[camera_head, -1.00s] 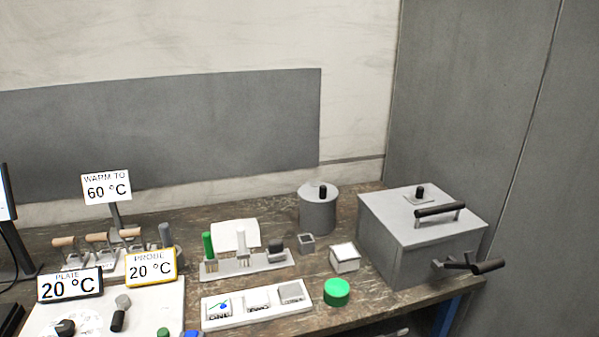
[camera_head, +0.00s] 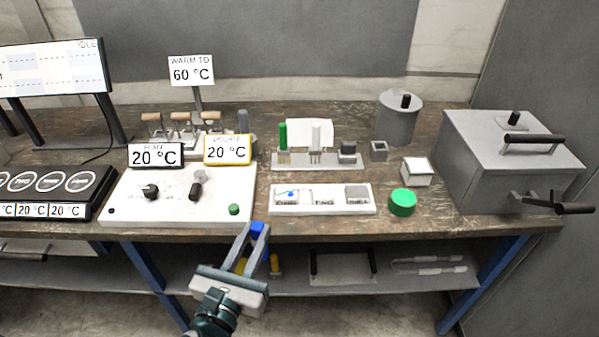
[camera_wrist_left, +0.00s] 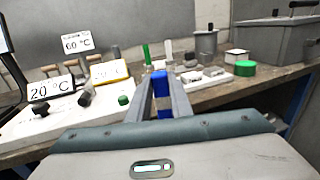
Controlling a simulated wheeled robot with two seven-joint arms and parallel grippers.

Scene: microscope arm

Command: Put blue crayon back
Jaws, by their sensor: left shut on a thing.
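My left gripper (camera_head: 257,231) is shut on the blue crayon (camera_head: 257,227) just in front of the table's front edge. In the left wrist view the blue crayon (camera_wrist_left: 160,80) shows between the fingers of the left gripper (camera_wrist_left: 160,88); its lower part is partly hidden by them. A grey rack (camera_head: 300,161) stands on the table beyond the gripper, to the right. A green crayon (camera_head: 283,134) and a white one (camera_head: 315,132) stand upright at it, with a dark grey block (camera_head: 347,149) at its right end. My right gripper is not in view.
A white tray (camera_head: 366,208) with small squares lies in front of the rack. A green round lid (camera_head: 402,202) is to its right. A white plate unit (camera_head: 125,208) with knobs and signs is at left. A grey box (camera_head: 460,170) with handles stands at right. A shelf is below.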

